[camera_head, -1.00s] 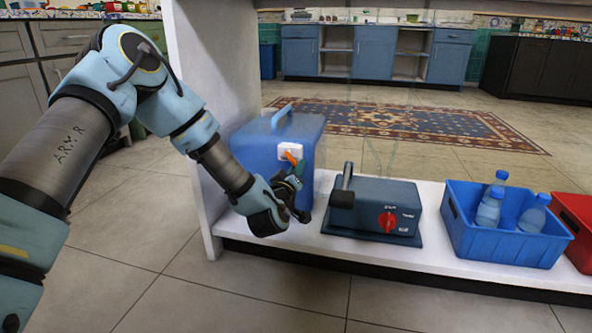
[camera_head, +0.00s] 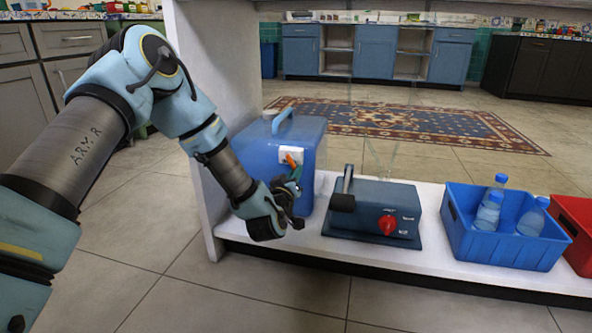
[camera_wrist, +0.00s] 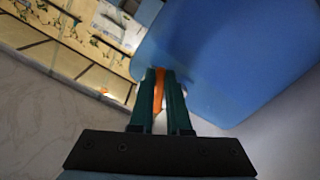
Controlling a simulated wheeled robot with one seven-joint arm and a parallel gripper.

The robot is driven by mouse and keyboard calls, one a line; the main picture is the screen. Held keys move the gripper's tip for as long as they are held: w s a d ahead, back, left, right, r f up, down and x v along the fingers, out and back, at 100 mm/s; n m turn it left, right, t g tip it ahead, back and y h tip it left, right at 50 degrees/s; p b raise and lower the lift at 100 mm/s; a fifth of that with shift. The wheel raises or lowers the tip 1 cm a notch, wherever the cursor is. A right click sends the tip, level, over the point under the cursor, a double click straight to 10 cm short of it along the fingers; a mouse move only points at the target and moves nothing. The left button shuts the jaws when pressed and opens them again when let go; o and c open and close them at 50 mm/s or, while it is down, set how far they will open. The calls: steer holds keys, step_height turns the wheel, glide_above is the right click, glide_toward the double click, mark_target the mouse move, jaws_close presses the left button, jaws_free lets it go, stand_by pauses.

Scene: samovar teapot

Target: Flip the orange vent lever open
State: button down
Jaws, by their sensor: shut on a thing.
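The orange vent lever (camera_head: 290,160) sits on a white plate (camera_head: 293,153) on the front of the blue container (camera_head: 262,160), which stands at the left end of the white shelf. My gripper (camera_head: 293,176) is at the lever, in front of the container. In the wrist view, the orange lever (camera_wrist: 158,88) lies between the two green fingers (camera_wrist: 160,95), which are shut on it. The blue container (camera_wrist: 235,55) fills the upper right there. The fingers hide part of the lever.
A dark blue box with a red knob (camera_head: 388,224) and a dark handle stands right of the container, close to my gripper. Further right are a blue crate (camera_head: 500,252) with several bottles and a red crate (camera_head: 578,222). A white upright panel (camera_head: 215,90) bounds the shelf's left end.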

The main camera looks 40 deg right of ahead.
steer(key=c, duration=0.9)
jaws_free()
steer(key=p+v, duration=0.4)
steer(key=v, duration=0.7)
steer(key=shift+w+f, duration=0.1)
